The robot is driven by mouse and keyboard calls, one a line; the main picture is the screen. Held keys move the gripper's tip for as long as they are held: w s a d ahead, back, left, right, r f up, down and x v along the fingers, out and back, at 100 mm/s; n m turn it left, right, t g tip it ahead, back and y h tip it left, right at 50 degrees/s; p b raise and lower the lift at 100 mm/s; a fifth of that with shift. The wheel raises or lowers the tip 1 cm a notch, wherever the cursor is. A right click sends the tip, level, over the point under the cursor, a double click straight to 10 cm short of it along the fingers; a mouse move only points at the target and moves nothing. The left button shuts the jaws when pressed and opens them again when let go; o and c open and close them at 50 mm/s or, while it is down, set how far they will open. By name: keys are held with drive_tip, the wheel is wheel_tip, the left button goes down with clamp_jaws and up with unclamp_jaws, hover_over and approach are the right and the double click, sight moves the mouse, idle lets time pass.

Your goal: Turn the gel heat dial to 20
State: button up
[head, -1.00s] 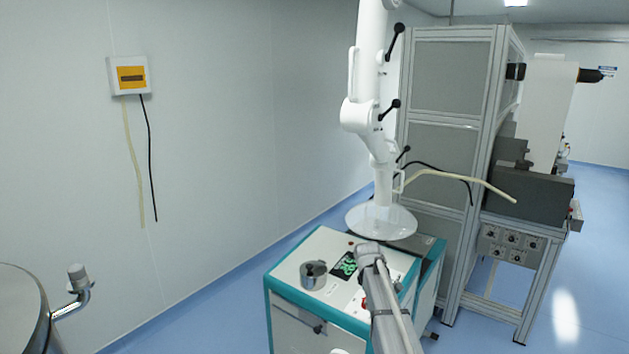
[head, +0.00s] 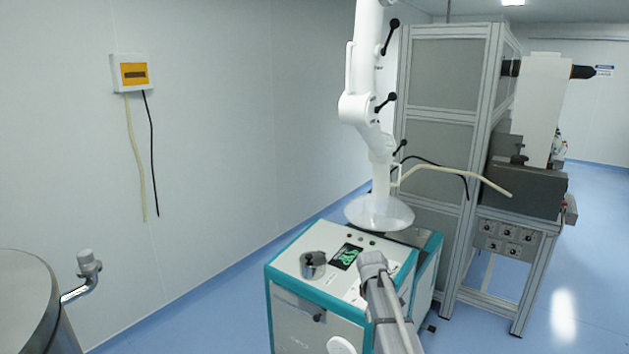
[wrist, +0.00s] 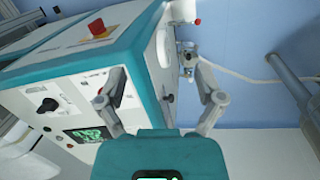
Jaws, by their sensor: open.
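The teal and white machine (head: 290,262) stands in the middle of the head view. In the wrist view its panel (wrist: 68,88) shows a black dial (wrist: 47,105), which appears to be the gel heat dial; its markings are too small to read. My gripper (wrist: 152,73) is open, its two fingers spread and nothing between them. The dial lies left of the left finger, apart from it. In the head view my gripper (head: 372,262) is over the machine's top and hides part of the panel.
A lit green display (head: 346,257) and a metal pot (head: 312,264) are on the machine's top. A red button on yellow (wrist: 97,28) stands up from the panel. A white column (head: 378,130) rises behind. A metal tank (head: 25,300) is at lower left.

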drive_tip(key=s+f+m+y+b, duration=0.1)
drive_tip(key=s+f+m+b, duration=0.2)
drive_tip(key=s, duration=0.9)
drive_tip(key=s+a+f+m+b, duration=0.1)
drive_tip(key=s+f+m+b, duration=0.3)
drive_tip(key=s, duration=0.8)
drive_tip(key=shift+a+f+m+g+y, duration=0.35)
drive_tip(key=shift+f+m, duration=0.25)
drive_tip(key=shift+m, duration=0.4)
drive_tip(key=shift+d, duration=0.1)
